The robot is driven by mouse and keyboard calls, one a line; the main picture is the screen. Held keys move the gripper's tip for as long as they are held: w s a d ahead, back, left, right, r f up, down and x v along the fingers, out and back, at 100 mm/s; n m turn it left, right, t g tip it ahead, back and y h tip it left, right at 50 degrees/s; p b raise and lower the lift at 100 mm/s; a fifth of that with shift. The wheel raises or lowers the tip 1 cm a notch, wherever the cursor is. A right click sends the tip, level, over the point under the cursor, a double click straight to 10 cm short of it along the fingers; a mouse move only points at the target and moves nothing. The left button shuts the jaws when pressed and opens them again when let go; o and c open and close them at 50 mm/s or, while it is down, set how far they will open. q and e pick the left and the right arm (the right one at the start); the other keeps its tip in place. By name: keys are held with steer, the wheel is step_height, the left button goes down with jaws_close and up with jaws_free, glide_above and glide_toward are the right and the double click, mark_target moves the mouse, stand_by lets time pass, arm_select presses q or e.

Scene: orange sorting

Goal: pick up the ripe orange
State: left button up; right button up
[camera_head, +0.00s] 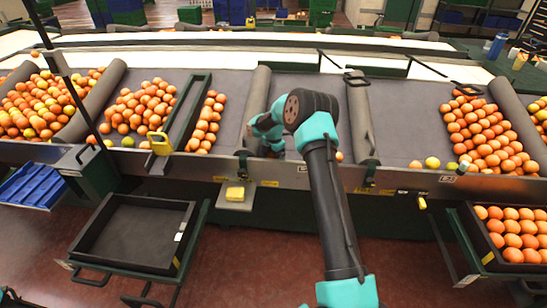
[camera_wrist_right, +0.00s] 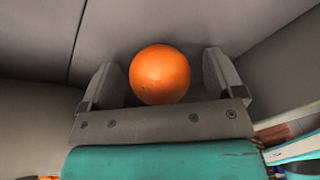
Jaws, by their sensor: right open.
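A bright orange fruit (camera_wrist_right: 160,75) sits on the grey surface in the right wrist view. My right gripper (camera_wrist_right: 159,62) is open, with one finger on each side of the orange and visible gaps between them. In the head view my right arm reaches into the middle lane and its gripper fingers are hidden behind the arm. A small part of an orange (camera_head: 339,156) shows just right of the arm near the lane's front edge. I cannot tell if it is the same fruit. My left gripper is not in view.
Grey padded rolls (camera_head: 359,115) border the middle lane. Piles of oranges (camera_head: 40,105) lie in the left lanes and another pile (camera_head: 485,130) lies at right. An empty black tray (camera_head: 130,235) stands at front left; a filled crate (camera_head: 490,262) stands at front right.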

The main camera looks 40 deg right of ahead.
steer(key=c, duration=1)
steer(key=shift+r, duration=0.15)
step_height(320, 180, up, 10)
steer(key=shift+f, duration=0.1)
stand_by(0.6)
